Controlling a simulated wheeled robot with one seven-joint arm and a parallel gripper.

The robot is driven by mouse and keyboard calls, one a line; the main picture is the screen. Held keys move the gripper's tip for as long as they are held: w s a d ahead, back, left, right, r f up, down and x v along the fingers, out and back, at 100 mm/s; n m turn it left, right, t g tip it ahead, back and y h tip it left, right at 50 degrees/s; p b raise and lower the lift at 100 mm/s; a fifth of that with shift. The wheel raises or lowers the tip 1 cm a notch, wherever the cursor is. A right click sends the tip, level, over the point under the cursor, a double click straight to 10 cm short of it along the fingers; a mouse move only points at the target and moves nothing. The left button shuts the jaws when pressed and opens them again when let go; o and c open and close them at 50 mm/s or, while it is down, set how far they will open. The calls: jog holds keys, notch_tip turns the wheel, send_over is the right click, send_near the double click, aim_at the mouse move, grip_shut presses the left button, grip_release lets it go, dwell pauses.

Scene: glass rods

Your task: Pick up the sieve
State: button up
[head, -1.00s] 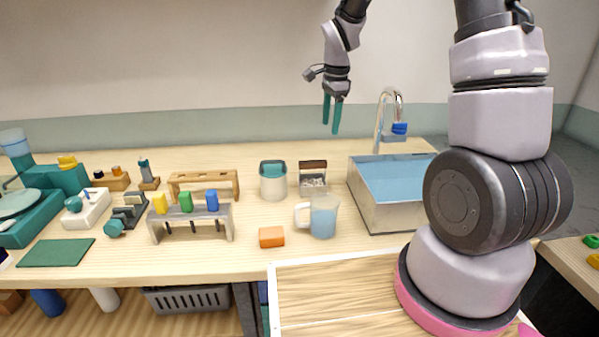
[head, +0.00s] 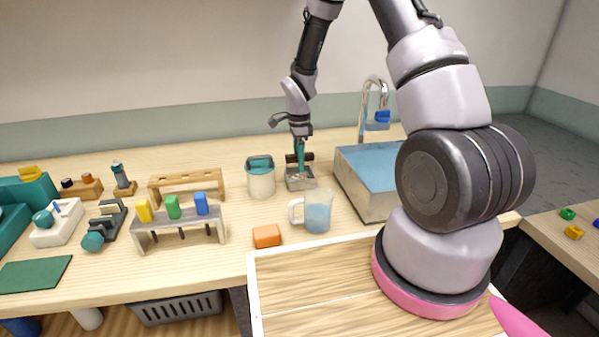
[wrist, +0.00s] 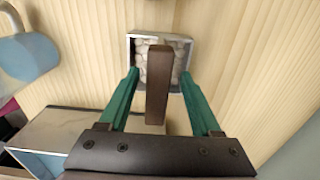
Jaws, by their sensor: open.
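The sieve (head: 301,184) is a small square metal box with a dark brown handle, standing on the table between the teal-lidded jar and the sink. The wrist view shows its open top (wrist: 137,45) with pale rounded lumps inside and the brown handle (wrist: 157,88) rising toward the camera. My gripper (head: 300,168) points down at the sieve from above. In the wrist view its two teal fingers (wrist: 158,72) are open, one on each side of the handle, with a gap showing on both sides. In the head view the fingers partly hide the handle.
The teal-lidded jar (head: 261,180) stands close on the left. A jug (head: 317,212) of blue liquid is in front, with an orange block (head: 267,236) nearby. The sink (head: 362,202) with its tap (head: 364,100) is on the right. A wooden rack (head: 187,183) stands farther left.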

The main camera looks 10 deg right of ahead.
notch_tip(320, 180, down, 3)
jog(key=shift+s+d+f, duration=0.1)
jog(key=shift+f, duration=0.05)
grip_shut()
notch_tip(320, 180, up, 10)
jog(key=shift+r, duration=0.1)
dwell(0.6)
